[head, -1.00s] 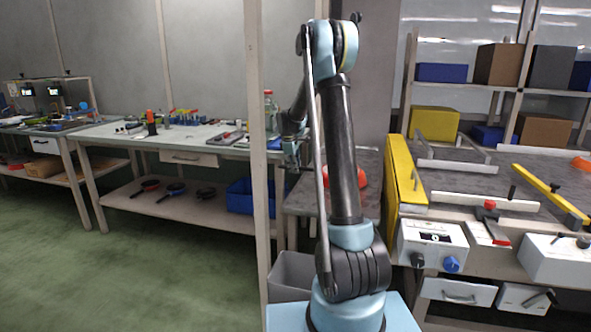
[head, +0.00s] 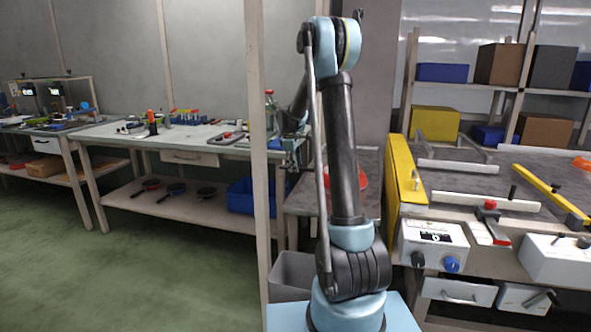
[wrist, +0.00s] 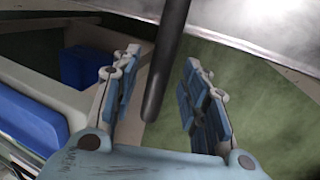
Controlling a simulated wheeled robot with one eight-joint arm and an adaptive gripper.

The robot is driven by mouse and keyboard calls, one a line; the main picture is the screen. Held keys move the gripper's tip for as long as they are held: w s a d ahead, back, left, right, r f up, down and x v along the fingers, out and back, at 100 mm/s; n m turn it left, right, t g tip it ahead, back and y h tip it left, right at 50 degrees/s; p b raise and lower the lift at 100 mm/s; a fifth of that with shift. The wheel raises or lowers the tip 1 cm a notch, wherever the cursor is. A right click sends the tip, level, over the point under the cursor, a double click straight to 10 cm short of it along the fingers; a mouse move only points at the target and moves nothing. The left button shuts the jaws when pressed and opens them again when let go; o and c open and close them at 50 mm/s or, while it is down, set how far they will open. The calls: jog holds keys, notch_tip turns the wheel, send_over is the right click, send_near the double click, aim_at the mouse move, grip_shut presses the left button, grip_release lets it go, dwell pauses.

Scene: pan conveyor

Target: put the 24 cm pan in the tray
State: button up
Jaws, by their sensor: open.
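In the wrist view, my gripper (wrist: 161,60) is open, with a finger on each side of a dark rod-like handle (wrist: 157,85). The handle runs down from a pale, shiny round-edged surface (wrist: 265,28) at the top right, which looks like the pan's underside or side. I cannot read its size. In the head view, my gripper (head: 291,155) is partly hidden beside the post, near the grey conveyor end. An orange-red pan (head: 362,178) shows behind my arm. I cannot tell which container is the tray; a blue bin (head: 240,196) stands on the bench's lower shelf.
Several pans, among them a dark one (head: 172,189), lie on the lower shelf. A pale post (head: 259,150) stands close beside my gripper. A grey bin (head: 291,272) stands below the conveyor. A yellow guard (head: 405,185) is at right. The green floor at left is clear.

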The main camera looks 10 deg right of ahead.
jog(key=v, duration=1)
jog(key=s+d+r+m, duration=0.1)
jog(key=s+d+m, duration=0.1)
jog(key=s, duration=0.6)
jog(key=s+d+r+m, duration=0.1)
jog(key=s+r+m, duration=0.1)
jog(key=s, duration=0.6)
jog(key=s+d+f+m, duration=0.1)
jog(key=s+f+m, duration=0.2)
jog(key=s, duration=0.8)
jog(key=s+d+f+m+y, duration=0.1)
jog(key=s+f+m, duration=0.2)
jog(key=s+f, duration=0.5)
jog(key=s+d+f+m, duration=0.1)
jog(key=s+f+m, duration=0.2)
jog(key=s, duration=1.3)
notch_tip(320, 180, down, 2)
jog(key=shift+f+g+y, duration=0.2)
jog(key=shift+g+y, duration=0.2)
jog(key=shift+d, duration=0.1)
